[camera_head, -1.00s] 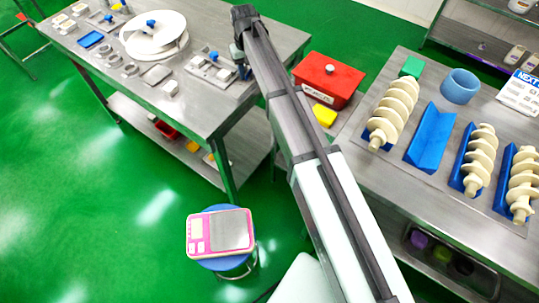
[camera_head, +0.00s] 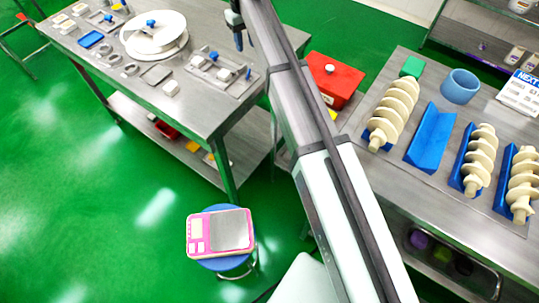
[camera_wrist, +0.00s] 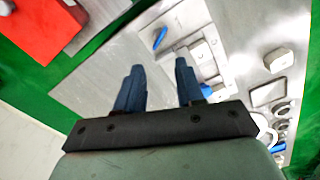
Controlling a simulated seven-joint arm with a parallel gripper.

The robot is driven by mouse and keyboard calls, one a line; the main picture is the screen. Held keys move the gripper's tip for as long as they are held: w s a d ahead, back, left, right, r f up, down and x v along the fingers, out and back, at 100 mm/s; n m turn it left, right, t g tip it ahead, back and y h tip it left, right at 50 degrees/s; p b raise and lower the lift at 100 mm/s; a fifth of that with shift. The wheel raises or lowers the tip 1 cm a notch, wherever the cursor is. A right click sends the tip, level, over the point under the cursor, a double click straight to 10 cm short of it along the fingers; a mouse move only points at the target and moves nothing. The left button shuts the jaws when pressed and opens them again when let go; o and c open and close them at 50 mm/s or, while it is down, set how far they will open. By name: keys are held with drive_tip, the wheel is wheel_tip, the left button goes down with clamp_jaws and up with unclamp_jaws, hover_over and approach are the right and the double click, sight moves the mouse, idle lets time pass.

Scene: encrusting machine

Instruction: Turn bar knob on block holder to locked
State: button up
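The block holder (camera_head: 232,88) is a flat grey metal plate on the left table, with white blocks and blue knobs on it. It also shows in the wrist view (camera_wrist: 190,18). A thin blue bar knob (camera_wrist: 160,38) stands on it in the wrist view and shows at its right end in the head view (camera_head: 248,74). Another blue piece (camera_head: 213,56) sits near a white block further left. My gripper (camera_head: 239,42) is above the holder's far side, fingers pointing down. In the wrist view my gripper (camera_wrist: 159,65) has its two dark blue fingers apart, with nothing between them.
A white round disc part (camera_head: 155,42) and several small grey parts lie left of the holder. A red box (camera_head: 333,78) is to the right. The right table holds white screws and a blue trough (camera_head: 431,138). A pink scale (camera_head: 219,232) sits on a stool.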

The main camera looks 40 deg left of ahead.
drive_tip(key=s+d+f, duration=0.8)
drive_tip(key=d+f, duration=0.2)
drive_tip(key=f, duration=0.2)
drive_tip(key=s+d+f+n, duration=0.1)
drive_tip(key=s+d+f, duration=0.8)
drive_tip(key=d+f, duration=0.2)
drive_tip(key=shift+f+h, duration=0.4)
drive_tip(key=shift+f, duration=0.8)
drive_tip(key=shift+s, duration=0.1)
drive_tip(key=shift+o, duration=0.2)
